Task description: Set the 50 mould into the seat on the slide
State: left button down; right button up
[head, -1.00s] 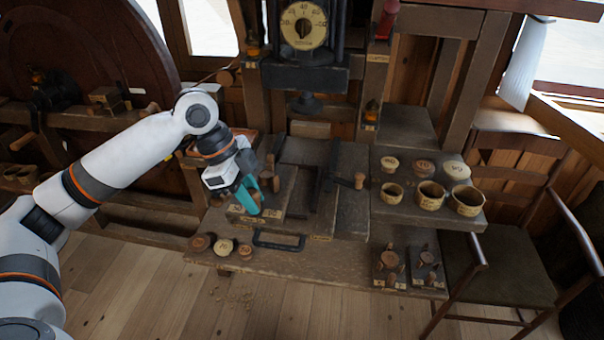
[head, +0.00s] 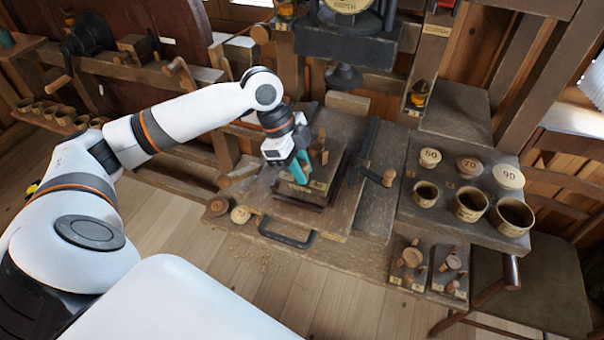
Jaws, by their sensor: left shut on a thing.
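My left gripper (head: 301,169), with teal fingers, is shut on the near left part of a dark wooden block with a light label on its front edge, which I take for the 50 mould (head: 323,183). The label is too small to read. A brown peg stands upright on it behind the fingers. The block is over the dark-rimmed seat (head: 298,212) on the slide (head: 345,212). I cannot tell whether it rests fully in the seat or sits slightly above it. The gripper hides part of its left side. My right gripper is not in view.
A side shelf holds lids marked 50, 70 and 90 (head: 507,177) and three cups (head: 470,204). Two small plates with pegs (head: 409,258) lie in front. A press (head: 346,40) stands behind. A dark handle (head: 287,236) and round discs (head: 240,215) are at the near edge.

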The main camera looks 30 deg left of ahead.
pick_arm(q)
jog(key=shift+f, duration=1.55)
jog(key=shift+f, duration=0.3)
jog(key=c, duration=1.2)
grip_release()
jog(key=shift+s, duration=0.1)
jog(key=shift+r, duration=0.3)
jog(key=b+v, duration=0.1)
jog(key=v, duration=1.1)
jog(key=shift+b, duration=0.35)
jog(key=shift+f, duration=0.1)
